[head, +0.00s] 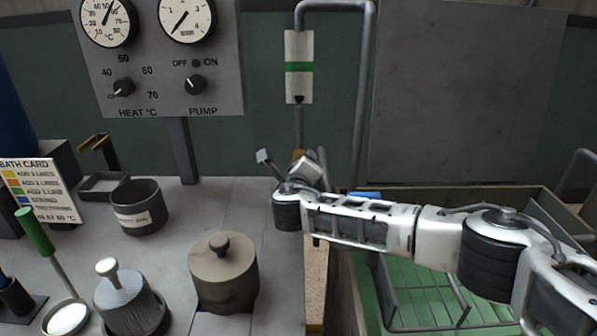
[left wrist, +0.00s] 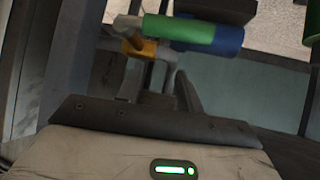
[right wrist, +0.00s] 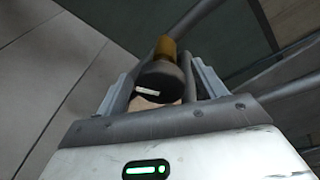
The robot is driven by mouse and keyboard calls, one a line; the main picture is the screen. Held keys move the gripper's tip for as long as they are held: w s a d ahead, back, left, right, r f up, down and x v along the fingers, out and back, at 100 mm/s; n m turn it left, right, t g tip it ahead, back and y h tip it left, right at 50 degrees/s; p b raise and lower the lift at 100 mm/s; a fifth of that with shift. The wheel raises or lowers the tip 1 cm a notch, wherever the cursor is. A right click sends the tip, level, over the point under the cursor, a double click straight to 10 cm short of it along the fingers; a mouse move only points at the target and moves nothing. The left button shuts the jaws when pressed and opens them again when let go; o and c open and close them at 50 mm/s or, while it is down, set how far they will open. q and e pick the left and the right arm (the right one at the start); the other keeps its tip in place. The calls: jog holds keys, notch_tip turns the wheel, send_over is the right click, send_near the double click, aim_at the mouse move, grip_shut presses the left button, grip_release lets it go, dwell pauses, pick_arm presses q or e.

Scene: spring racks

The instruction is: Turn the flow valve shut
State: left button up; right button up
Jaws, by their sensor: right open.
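The flow valve shows in the right wrist view as a dark round knob (right wrist: 158,84) with a white mark, on a brass stem (right wrist: 165,47). My right gripper (right wrist: 163,88) is open, with one finger on each side of the knob; I cannot tell whether they touch it. In the head view my right gripper (head: 287,163) is at the pipe below the flow tube (head: 299,66), which has a green band. There the gripper mostly hides the valve. My left gripper (left wrist: 160,85) is outside the head view; its fingers stand apart in the left wrist view, with nothing clearly held.
A gauge panel (head: 165,92) with heat and pump knobs stands at the upper left. A green-lined basin (head: 425,285) lies under my right arm. Green and blue handles (left wrist: 190,34) cross the left wrist view.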

jog(key=c, duration=0.9)
pick_arm(q)
jog(key=shift+r+p, duration=0.55)
jog(key=shift+r, duration=0.05)
pick_arm(e)
jog(key=shift+r+m, duration=0.1)
jog(key=shift+m, duration=0.4)
jog(key=shift+c, duration=0.2)
pick_arm(q)
jog(key=shift+r+p, duration=0.35)
jog(key=shift+p, duration=0.1)
pick_arm(e)
jog(key=shift+m+y, duration=0.4)
jog(key=shift+m, duration=0.2)
pick_arm(q)
jog(key=shift+s+f, duration=0.1)
pick_arm(e)
jog(key=shift+m+y, duration=0.3)
jog(key=shift+m, duration=0.2)
pick_arm(q)
jog(key=shift+s+a+f, duration=0.15)
jog(key=shift+s+f, duration=0.05)
jog(key=shift+f, duration=0.3)
pick_arm(e)
jog(key=shift+m, duration=0.7)
jog(key=o, duration=0.9)
pick_arm(q)
jog(key=shift+r, duration=0.15)
pick_arm(e)
jog(key=shift+o, duration=0.2)
